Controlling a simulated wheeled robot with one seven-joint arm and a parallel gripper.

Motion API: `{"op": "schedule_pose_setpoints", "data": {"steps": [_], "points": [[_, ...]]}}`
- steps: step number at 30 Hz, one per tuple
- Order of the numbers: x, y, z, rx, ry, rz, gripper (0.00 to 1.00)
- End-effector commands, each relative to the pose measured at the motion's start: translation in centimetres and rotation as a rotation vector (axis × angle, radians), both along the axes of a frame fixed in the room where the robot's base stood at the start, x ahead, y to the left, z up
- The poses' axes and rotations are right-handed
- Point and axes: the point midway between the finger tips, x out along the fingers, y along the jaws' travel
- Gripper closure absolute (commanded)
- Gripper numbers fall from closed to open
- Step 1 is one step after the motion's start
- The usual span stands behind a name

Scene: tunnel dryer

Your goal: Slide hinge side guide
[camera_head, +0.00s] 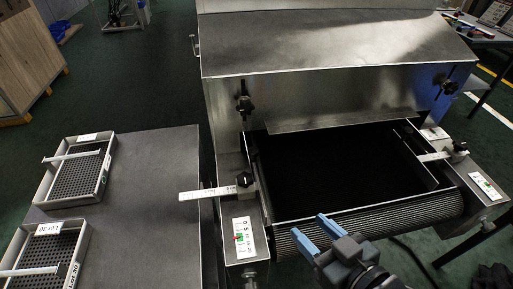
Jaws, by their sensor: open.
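The tunnel dryer (330,45) stands in the middle with a dark belt (330,165) running out of its opening. A side guide bar lies along each belt edge. The left guide's flat scaled rod (208,193) sticks out to the left through a block with a black knob (244,180). The right guide bar (414,155) has a short rod (435,157) running to another black knob (460,146). I cannot tell which guide is the hinge side one. My gripper (309,225), with blue fingers, is open and empty above the belt's front roller, apart from both guides.
A grey table (150,185) at left holds two perforated trays (104,170) (78,245) with a bar across each. Marked scale plates sit at the left (243,238) and right (484,184) front corners of the dryer. The visible belt is clear.

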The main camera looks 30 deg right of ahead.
Motion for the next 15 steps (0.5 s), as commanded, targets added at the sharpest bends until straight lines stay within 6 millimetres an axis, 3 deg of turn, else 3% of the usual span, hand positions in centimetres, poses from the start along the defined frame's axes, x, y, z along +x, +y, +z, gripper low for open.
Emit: {"op": "schedule_pose_setpoints", "data": {"steps": [1,9,15], "points": [[1.8,-0.1,0.6,-0.001,-0.004,0.004,0.48],[9.4,-0.2,2.6,-0.001,0.02,0.04,0.48],[13.3,-0.2,4.2,-0.006,0.036,0.067,0.48]]}}
